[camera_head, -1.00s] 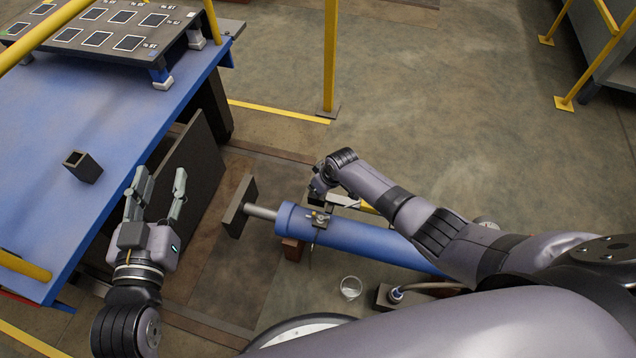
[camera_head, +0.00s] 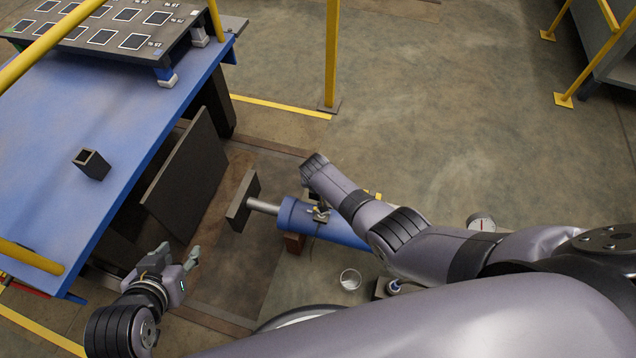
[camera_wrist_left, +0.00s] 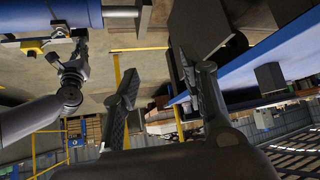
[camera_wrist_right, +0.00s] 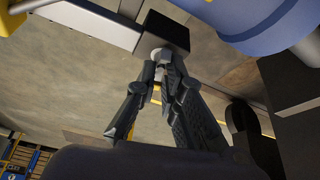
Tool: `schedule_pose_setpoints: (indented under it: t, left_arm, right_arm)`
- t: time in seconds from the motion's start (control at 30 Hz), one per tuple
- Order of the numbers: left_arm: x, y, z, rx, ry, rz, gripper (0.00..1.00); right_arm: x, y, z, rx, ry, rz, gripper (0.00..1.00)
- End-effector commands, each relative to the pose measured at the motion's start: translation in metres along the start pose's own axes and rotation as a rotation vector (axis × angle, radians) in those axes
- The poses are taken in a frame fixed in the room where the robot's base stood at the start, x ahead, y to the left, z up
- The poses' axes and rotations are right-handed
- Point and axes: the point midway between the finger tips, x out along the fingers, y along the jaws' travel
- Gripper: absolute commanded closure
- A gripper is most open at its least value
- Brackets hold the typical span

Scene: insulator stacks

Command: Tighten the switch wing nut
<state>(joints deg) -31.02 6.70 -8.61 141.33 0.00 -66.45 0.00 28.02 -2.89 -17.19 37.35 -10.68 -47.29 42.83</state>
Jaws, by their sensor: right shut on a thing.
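In the right wrist view my right gripper (camera_wrist_right: 160,62) is shut on a small pale grey piece (camera_wrist_right: 158,54), seemingly the wing nut, against a dark block (camera_wrist_right: 166,32) at the end of a light metal bar (camera_wrist_right: 95,22). The fingers cover most of the piece, so its shape cannot be made out. My left gripper (camera_head: 180,254) is open and empty, low in front of the blue table. Its spread fingers (camera_wrist_left: 165,78) show in the left wrist view.
The blue table (camera_head: 110,120) on the left bears a small dark square tube (camera_head: 92,164) and a panel rack (camera_head: 120,38). A dark upright plate (camera_head: 188,175) stands beside the table. A yellow post (camera_head: 332,60) rises behind.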

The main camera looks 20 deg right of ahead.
Motion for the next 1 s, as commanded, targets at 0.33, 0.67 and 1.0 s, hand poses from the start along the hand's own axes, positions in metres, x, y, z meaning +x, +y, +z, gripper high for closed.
schedule_pose_setpoints:
  t: [0.33, 0.67, 1.0]
  left_arm:
    - [0.005, 0.007, -0.049, 0.003, 0.24, 0.014, 0.6]
    - [0.002, 0.009, -0.068, 0.004, 0.332, 0.02, 0.6]
    - [0.002, 0.009, -0.069, 0.004, 0.336, 0.02, 0.6]
  right_arm:
    - [0.002, -0.002, 0.001, 0.189, -0.003, 0.077, 1.0]
    - [0.001, -0.001, 0.001, 0.251, -0.004, 0.102, 1.0]
    - [0.001, -0.001, 0.001, 0.254, -0.004, 0.103, 1.0]
